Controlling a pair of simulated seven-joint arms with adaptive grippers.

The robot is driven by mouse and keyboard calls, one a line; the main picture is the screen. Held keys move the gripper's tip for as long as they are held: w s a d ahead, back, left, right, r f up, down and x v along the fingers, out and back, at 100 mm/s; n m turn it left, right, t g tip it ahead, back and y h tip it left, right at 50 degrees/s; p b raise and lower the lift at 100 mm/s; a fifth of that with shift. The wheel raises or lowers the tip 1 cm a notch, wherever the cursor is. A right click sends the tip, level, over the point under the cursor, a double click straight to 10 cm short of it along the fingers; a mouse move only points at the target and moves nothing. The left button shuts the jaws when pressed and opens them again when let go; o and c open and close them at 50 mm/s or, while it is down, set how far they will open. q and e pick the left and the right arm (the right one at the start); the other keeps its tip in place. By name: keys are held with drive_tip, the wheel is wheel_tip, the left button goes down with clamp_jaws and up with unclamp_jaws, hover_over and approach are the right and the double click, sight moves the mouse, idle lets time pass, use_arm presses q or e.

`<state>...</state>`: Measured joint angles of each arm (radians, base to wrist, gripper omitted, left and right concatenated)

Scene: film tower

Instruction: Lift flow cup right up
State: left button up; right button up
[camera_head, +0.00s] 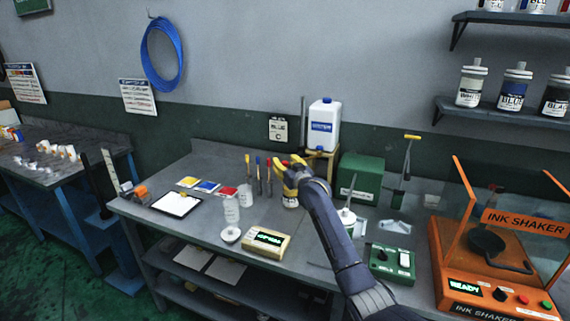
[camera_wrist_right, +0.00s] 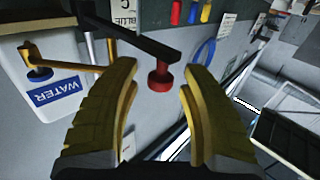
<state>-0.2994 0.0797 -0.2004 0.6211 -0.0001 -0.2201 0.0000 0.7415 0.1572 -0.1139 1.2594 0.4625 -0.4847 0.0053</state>
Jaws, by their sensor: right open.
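My right gripper (camera_head: 290,168) is over the back middle of the bench. In the right wrist view its yellow fingers (camera_wrist_right: 160,100) are apart. A dark bar (camera_wrist_right: 130,35) with a red knob (camera_wrist_right: 160,75) shows between and beyond the fingertips; I cannot tell whether they touch it. I cannot pick out the flow cup for certain. A small white vessel with a thin upright rod (camera_head: 347,214) stands right of my arm. A yellow and white container (camera_head: 290,198) shows below the gripper, partly covered. My left gripper is out of view.
The white water jug (camera_head: 320,128) stands behind the gripper; it also shows upside down in the right wrist view (camera_wrist_right: 45,90). A green box (camera_head: 360,180) is to the right, the orange ink shaker (camera_head: 500,250) farther right.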

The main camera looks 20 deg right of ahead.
drive_tip(key=shift+c, duration=0.3)
clamp_jaws()
idle(0.4)
